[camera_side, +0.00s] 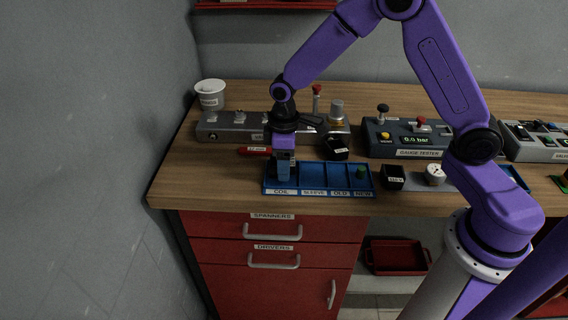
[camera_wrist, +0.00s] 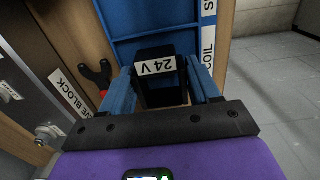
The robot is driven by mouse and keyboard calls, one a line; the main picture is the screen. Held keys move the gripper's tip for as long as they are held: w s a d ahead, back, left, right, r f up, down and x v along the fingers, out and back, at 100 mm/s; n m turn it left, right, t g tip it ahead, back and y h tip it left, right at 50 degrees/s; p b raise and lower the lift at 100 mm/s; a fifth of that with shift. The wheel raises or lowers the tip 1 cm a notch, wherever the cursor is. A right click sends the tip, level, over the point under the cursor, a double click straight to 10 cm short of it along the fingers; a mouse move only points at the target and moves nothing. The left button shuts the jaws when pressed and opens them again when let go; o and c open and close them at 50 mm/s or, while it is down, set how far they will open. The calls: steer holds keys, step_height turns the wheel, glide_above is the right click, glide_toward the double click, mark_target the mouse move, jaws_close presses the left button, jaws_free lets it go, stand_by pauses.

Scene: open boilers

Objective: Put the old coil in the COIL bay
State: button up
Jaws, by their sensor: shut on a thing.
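My gripper (camera_side: 284,170) is shut on a black coil (camera_wrist: 154,82) with a white 24 V label, seen between the two blue fingers in the wrist view. In the side view my fingers hide most of the coil. The blue tray (camera_side: 318,191) has bays labelled COIL, SLEEVE, OLD and NEW; it also shows in the wrist view (camera_wrist: 135,22). My gripper points down at the COIL bay, the leftmost one. I cannot tell whether the coil touches the bay floor.
A small green part (camera_side: 361,172) is in the NEW bay. A black labelled block (camera_side: 392,178) and a white round part (camera_side: 435,174) stand right of the tray. Behind are a grey valve block (camera_side: 225,127), a red-handled tool (camera_side: 253,150) and the gauge tester (camera_side: 400,140).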

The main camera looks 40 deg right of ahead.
steer(key=shift+f, duration=0.4)
steer(key=shift+f, duration=0.2)
steer(key=o, duration=0.8)
steer(key=shift+o, duration=0.2)
step_height(320, 180, up, 12)
steer(key=shift+r, duration=0.25)
steer(key=s+d+n, duration=0.1)
steer(key=s+d, duration=0.1)
steer(key=s, duration=1.2)
steer(key=s+d+r+n, duration=0.1)
steer(key=s+d+n, duration=0.1)
steer(key=s, duration=1.2)
steer(key=shift+s+d+n, duration=0.25)
steer(key=shift+d+n, duration=0.05)
steer(key=shift+d, duration=0.5)
